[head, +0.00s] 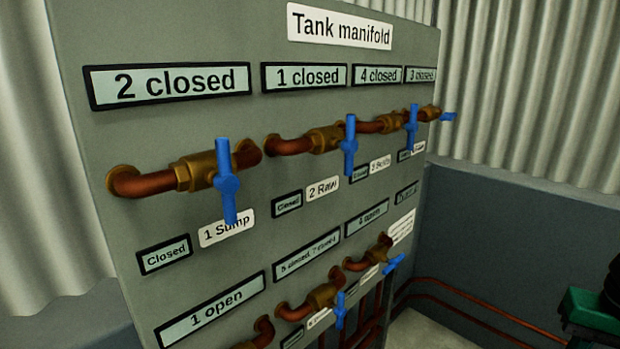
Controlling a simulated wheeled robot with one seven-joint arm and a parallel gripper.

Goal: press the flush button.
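No flush button can be made out in the head view. A grey panel (90,45) titled "Tank manifold" (340,27) fills the left and middle. Its upper row has several brass valves on copper pipe, with blue handles such as the one (226,182) above the "1 Sump" label (227,227). Signs above read "2 closed" (168,85), "1 closed" (304,77), "4 closed" (377,75) and "3 closed" (421,75). A lower row has more valves, one with a blue handle (340,310), under signs "1 open" (211,312) and "4 open" (367,217). My gripper is not in view.
Corrugated metal walls (540,90) stand behind, above a dark lower wall (500,230). Copper pipes (480,312) run low along it. A green object (592,312) with a dark part stands at the right edge. A little pale floor (425,332) shows at the bottom.

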